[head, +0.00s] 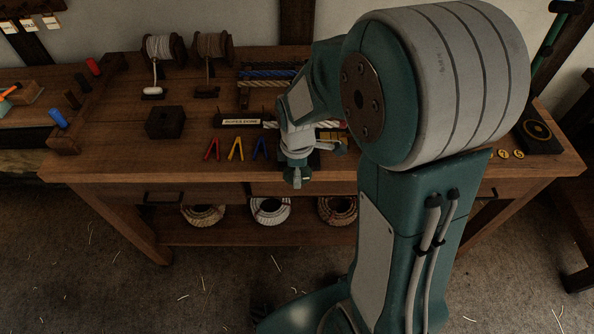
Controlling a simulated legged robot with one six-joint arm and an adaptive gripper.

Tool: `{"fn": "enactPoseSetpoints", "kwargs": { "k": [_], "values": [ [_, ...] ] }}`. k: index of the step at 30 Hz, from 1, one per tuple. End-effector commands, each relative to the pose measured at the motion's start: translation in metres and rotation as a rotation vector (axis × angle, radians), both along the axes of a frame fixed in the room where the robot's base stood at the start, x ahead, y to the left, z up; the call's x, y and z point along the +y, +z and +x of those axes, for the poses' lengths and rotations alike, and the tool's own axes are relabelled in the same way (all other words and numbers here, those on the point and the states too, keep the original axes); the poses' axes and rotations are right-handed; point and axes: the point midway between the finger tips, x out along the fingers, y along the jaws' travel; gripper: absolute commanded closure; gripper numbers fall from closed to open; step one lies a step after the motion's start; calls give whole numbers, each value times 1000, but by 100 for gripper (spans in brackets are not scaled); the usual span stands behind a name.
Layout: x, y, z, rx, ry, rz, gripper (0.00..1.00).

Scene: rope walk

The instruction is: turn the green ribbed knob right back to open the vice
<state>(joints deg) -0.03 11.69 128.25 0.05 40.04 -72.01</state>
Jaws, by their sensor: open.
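My gripper (298,174) is at the front edge of the workbench (110,172), near its middle, pointing down, with its fingers open. It is small in the picture, and the gap between the fingers is hard to make out. I cannot pick out the green ribbed knob or the vice for certain. Small teal-green parts show at the gripper's lower end, but I cannot tell whether they are fingers or the knob. My arm and wrist cover this part of the bench.
Rope coils (270,210) sit on the lower shelf. A black pad (538,132) lies at the right.

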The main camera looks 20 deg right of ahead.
Motion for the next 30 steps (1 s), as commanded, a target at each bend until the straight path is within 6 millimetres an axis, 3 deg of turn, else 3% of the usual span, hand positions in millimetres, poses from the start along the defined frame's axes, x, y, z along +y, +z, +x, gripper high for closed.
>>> {"fn": "enactPoseSetpoints", "kwargs": {
  "k": [7, 9, 12, 23, 30],
  "values": [
    [0, -1, 0, 0, 0, 0, 31],
    [0, -1, 0, 0, 0, 0, 63],
    [0, -1, 0, 0, 0, 0, 100],
    [1, -1, 0, 6, 2, -20, 100],
    [2, -2, 1, 40, 6, -126, 100]
  ]
}}
